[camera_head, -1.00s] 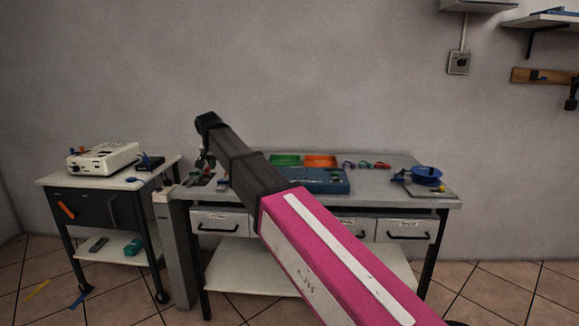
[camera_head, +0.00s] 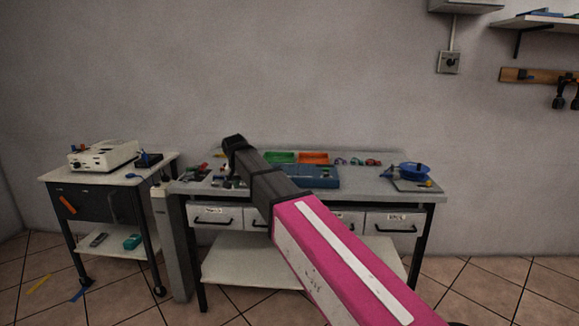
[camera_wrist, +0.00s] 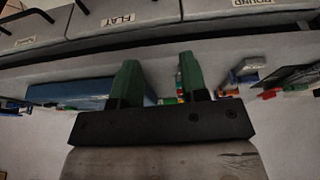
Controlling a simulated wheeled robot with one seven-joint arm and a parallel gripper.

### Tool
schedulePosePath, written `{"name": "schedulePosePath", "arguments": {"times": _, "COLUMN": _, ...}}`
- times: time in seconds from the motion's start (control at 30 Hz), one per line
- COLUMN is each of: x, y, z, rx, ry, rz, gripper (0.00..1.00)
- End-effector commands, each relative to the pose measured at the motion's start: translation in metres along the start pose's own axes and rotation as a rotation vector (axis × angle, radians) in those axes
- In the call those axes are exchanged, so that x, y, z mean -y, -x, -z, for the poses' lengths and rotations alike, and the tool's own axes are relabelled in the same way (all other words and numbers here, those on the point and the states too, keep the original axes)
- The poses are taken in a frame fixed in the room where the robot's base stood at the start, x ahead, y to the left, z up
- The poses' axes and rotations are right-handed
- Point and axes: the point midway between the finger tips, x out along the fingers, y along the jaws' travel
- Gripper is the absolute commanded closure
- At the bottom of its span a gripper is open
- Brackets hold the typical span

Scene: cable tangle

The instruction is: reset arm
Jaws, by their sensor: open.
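My gripper (camera_wrist: 158,75) shows in the wrist view with its two green fingers spread apart and nothing between them. In the head view my arm reaches from the lower right up to the workbench (camera_head: 262,262), and its dark end is over the left part of the bench top. The fingers are too small and too hidden there to make out clearly. In the wrist view the drawer fronts (camera_wrist: 125,35) of the bench lie beyond the fingertips.
A blue tray (camera_head: 322,178), a green bin (camera_head: 281,157) and an orange bin (camera_head: 314,157) sit on the bench. A blue spool (camera_head: 408,170) stands at its right. A cart (camera_head: 52,174) with a white device (camera_head: 103,156) stands left.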

Motion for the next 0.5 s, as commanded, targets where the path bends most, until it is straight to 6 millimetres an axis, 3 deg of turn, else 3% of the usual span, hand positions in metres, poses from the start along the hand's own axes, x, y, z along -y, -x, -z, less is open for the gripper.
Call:
{"name": "schedulePosePath", "arguments": {"times": 0.27, "x": -0.102, "y": -0.085, "z": -0.043, "rx": 0.081, "ry": 0.025, "rz": -0.021, "gripper": 0.6}}
{"name": "schedulePosePath", "arguments": {"times": 0.5, "x": -0.206, "y": -0.159, "z": -0.106, "rx": 0.169, "ry": 0.049, "rz": -0.017, "gripper": 0.6}}
